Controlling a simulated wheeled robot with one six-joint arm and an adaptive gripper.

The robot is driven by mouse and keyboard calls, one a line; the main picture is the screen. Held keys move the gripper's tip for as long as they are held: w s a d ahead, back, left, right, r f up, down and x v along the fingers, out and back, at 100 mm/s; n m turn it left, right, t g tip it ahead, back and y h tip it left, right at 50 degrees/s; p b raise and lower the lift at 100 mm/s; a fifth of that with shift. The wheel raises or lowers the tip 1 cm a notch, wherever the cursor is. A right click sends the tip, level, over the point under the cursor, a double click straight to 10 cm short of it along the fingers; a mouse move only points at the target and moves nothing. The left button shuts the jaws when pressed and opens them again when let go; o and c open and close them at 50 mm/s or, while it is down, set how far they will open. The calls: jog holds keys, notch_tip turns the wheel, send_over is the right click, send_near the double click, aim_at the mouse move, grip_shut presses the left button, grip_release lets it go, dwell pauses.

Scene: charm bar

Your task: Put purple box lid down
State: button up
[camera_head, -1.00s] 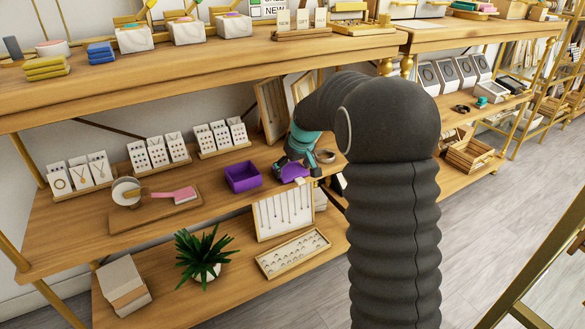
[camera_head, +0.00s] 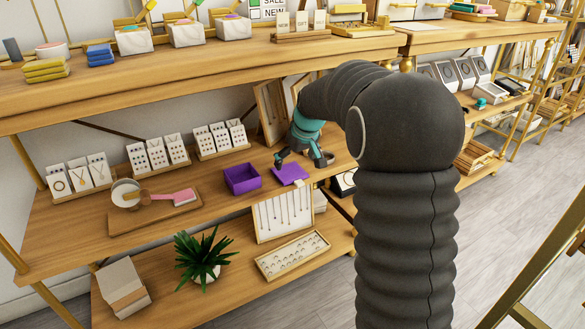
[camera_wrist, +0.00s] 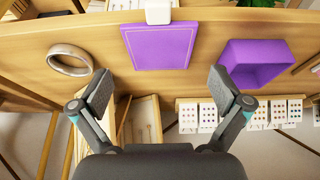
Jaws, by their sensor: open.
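The purple box lid (camera_head: 291,174) lies flat on the middle shelf, to the right of the open purple box (camera_head: 242,178). In the wrist view the lid (camera_wrist: 159,46) is whole and uncovered, with the purple box (camera_wrist: 255,64) apart from it to the right. My gripper (camera_head: 301,162) is just behind the lid in the head view. In the wrist view its fingers (camera_wrist: 161,91) are spread wide with nothing between them, and the lid lies beyond the fingertips.
A small white block (camera_wrist: 158,12) touches the lid's edge. A ring-shaped object (camera_wrist: 70,60) lies left of the lid in the wrist view. Earring cards (camera_head: 220,138) stand behind the box. A necklace display (camera_head: 283,214) stands below the shelf's front edge.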

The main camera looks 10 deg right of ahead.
jog(key=a+v, duration=0.1)
jog(key=v, duration=0.6)
jog(key=s+r+m, duration=0.1)
jog(key=s+r, duration=0.1)
jog(key=s, duration=0.8)
jog(key=s+r+m, duration=0.1)
jog(key=s+r, duration=0.2)
jog(key=s, duration=0.7)
jog(key=s+f, duration=0.3)
jog(key=s, duration=0.5)
jog(key=s+f+m+t+h, duration=0.1)
jog(key=s+f, duration=0.2)
jog(key=s, duration=0.5)
jog(key=shift+a+m, duration=0.2)
jog(key=shift+m, duration=0.1)
jog(key=shift+s+r, duration=0.1)
jog(key=w+d+f+g+b, duration=0.15)
jog(key=w+b, duration=0.25)
jog(key=w, duration=0.8)
jog(key=w+d+f+g+b, duration=0.1)
jog(key=w+f+b, duration=0.25)
jog(key=w, duration=0.85)
jog(key=w+r+n+t+y, duration=0.1)
jog(key=w+r+n, duration=0.2)
jog(key=w+r, duration=0.4)
jog(key=w, duration=0.3)
jog(key=shift+a+r+n+b, duration=0.2)
jog(key=shift+n+b, duration=0.1)
jog(key=shift+b, duration=0.1)
